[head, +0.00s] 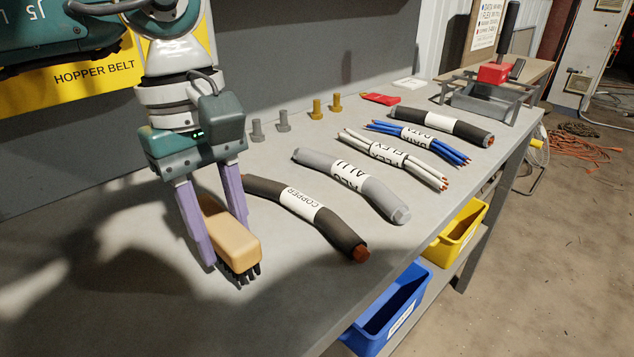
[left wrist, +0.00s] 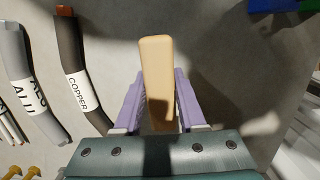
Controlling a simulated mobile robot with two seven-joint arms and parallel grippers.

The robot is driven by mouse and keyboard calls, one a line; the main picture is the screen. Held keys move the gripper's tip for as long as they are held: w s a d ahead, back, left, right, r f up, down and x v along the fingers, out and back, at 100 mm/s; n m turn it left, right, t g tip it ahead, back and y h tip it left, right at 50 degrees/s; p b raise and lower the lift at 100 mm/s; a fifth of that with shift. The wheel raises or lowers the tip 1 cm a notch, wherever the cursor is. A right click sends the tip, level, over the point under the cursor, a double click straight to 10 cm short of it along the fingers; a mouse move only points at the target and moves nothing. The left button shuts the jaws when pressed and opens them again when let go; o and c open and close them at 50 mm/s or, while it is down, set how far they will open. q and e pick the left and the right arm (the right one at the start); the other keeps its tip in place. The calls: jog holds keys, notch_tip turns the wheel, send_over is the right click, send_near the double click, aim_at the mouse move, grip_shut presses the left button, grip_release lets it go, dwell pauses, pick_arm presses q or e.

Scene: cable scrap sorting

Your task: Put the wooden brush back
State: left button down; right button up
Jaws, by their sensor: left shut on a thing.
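The wooden brush (head: 233,243) has a tan block and dark bristles pointing down. My left gripper (head: 227,240) has its purple fingers shut on the brush, one finger on each side of the block. The brush is at or just above the grey bench top; I cannot tell whether the bristles touch it. In the left wrist view the brush (left wrist: 157,70) points away between the fingers of the left gripper (left wrist: 160,98). My right gripper is not in view.
A black cable labelled COPPER (head: 305,209) lies just right of the brush. A grey cable (head: 351,184), white wires (head: 393,160), blue wires (head: 418,142) and another black cable (head: 441,124) lie beyond. Several bolts (head: 283,121) stand behind. Blue (head: 390,310) and yellow (head: 462,234) bins sit below the bench edge.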

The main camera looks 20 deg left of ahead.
aim_at(212, 213)
pick_arm(q)
jog(key=shift+f, duration=1.2)
jog(key=shift+f+b, duration=0.25)
jog(key=shift+b, duration=0.05)
jog(key=shift+c, duration=2.4)
grip_release()
jog(key=shift+r, duration=0.1)
jog(key=r, duration=0.4)
jog(key=a+r, duration=0.1)
jog(key=r, duration=0.3)
jog(key=r+p, duration=0.1)
jog(key=r, duration=0.3)
jog(key=shift+w+a+r, duration=0.15)
jog(key=shift+w+a, duration=0.05)
jog(key=shift+w, duration=0.1)
